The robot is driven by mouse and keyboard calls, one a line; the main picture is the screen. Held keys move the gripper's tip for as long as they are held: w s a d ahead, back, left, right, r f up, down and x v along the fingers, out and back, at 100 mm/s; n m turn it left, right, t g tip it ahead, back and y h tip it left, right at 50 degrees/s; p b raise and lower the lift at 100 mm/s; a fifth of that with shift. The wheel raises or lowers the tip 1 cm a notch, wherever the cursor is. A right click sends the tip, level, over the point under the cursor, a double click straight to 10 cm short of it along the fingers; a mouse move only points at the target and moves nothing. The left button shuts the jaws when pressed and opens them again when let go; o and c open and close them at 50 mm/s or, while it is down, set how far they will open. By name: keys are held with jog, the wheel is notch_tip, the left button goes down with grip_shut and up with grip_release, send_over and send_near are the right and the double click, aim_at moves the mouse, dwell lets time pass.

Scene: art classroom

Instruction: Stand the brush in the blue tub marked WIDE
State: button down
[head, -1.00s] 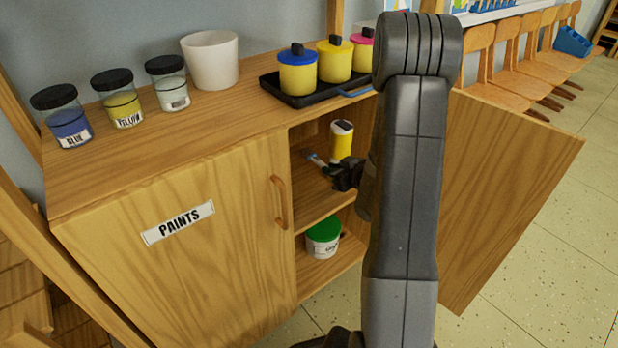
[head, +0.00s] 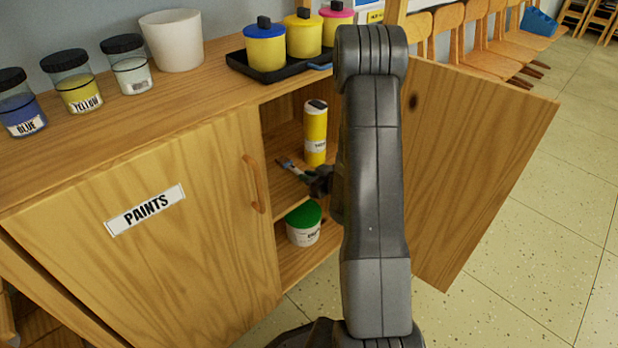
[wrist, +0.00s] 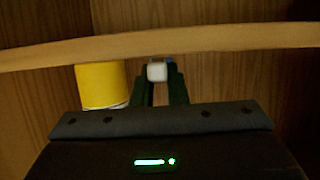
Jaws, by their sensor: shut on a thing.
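My gripper (head: 319,181) is at the open right side of the cabinet, by the middle shelf. It is shut on the brush (head: 289,167), whose pale blue-grey end sticks out to the left. In the wrist view, my gripper (wrist: 158,80) has a small whitish end of the brush (wrist: 157,71) between its dark fingers. A blue container (head: 539,22) sits far off at the upper right, by the chairs. No marking on it can be read, so I cannot tell whether it is the WIDE tub.
A yellow bottle (head: 316,125) stands just behind my gripper. A green-lidded tub (head: 304,225) is on the shelf below. The open door (head: 475,170) is to the right, the shut PAINTS door (head: 150,250) to the left. Jars, a white pot (head: 172,40) and a black tray (head: 240,66) are on top.

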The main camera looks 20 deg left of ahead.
jog(key=shift+f, duration=0.25)
jog(key=c, duration=1.4)
grip_release()
jog(key=shift+c, duration=0.2)
jog(key=shift+r, duration=0.1)
jog(key=p+v, duration=0.4)
jog(key=v, duration=0.9)
jog(key=shift+s+d, duration=0.25)
jog(key=shift+s, duration=0.2)
